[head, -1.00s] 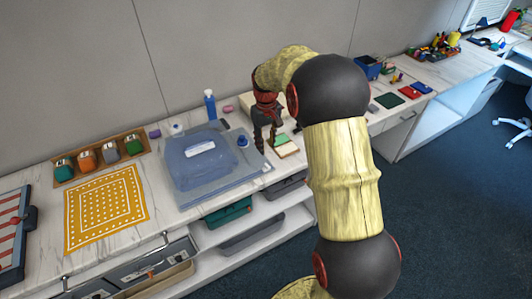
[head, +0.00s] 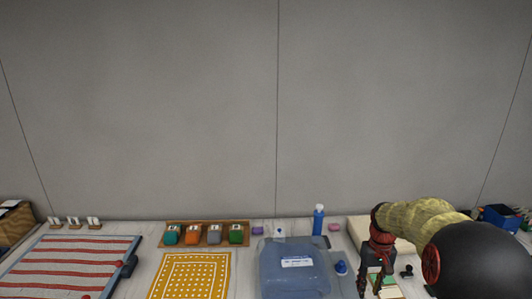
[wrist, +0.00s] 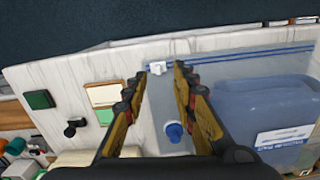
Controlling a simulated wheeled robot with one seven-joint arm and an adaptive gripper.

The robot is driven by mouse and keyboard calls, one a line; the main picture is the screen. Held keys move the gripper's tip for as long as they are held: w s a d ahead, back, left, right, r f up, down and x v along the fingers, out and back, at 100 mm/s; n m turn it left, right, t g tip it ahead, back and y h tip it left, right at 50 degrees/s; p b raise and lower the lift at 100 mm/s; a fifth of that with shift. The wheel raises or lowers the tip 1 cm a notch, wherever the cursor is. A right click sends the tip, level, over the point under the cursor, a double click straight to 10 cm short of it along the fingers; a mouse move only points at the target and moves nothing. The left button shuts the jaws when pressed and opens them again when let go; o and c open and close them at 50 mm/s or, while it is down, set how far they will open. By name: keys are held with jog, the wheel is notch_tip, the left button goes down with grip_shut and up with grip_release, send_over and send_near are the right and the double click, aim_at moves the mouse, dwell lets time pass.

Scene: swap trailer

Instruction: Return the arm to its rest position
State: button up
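My gripper (head: 374,287) hangs at the lower right of the head view, over the counter just right of the blue bin. In the wrist view my gripper (wrist: 160,82) has its two fingers spread apart with nothing between them. Below and between them lie the bare counter and part of a clear zip bag with a white slider (wrist: 157,67). My arm bends from the right edge of the head view, with its dark elbow (head: 480,262) low in the picture.
A translucent blue bin (head: 293,277) and a blue knob-topped item (wrist: 174,132) are close to the gripper. A blue bottle (head: 318,220) stands behind. A wooden rack (head: 205,227) of coloured blocks, a yellow dotted mat (head: 190,276) and a striped board (head: 75,262) lie left.

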jog(key=s+a+r+t, duration=0.2)
jog(key=s+a+r, duration=0.3)
jog(key=s, duration=0.4)
jog(key=s+a+r+t, duration=0.2)
jog(key=s+a+r, duration=0.4)
jog(key=s, duration=0.4)
jog(key=s+a+r+n+t, duration=0.1)
jog(key=s+a+r+t, duration=0.1)
jog(key=s+a+r, duration=0.3)
jog(key=shift+s+a+r, duration=0.4)
jog(key=shift+s+r, duration=0.55)
jog(key=shift+s, duration=1.2)
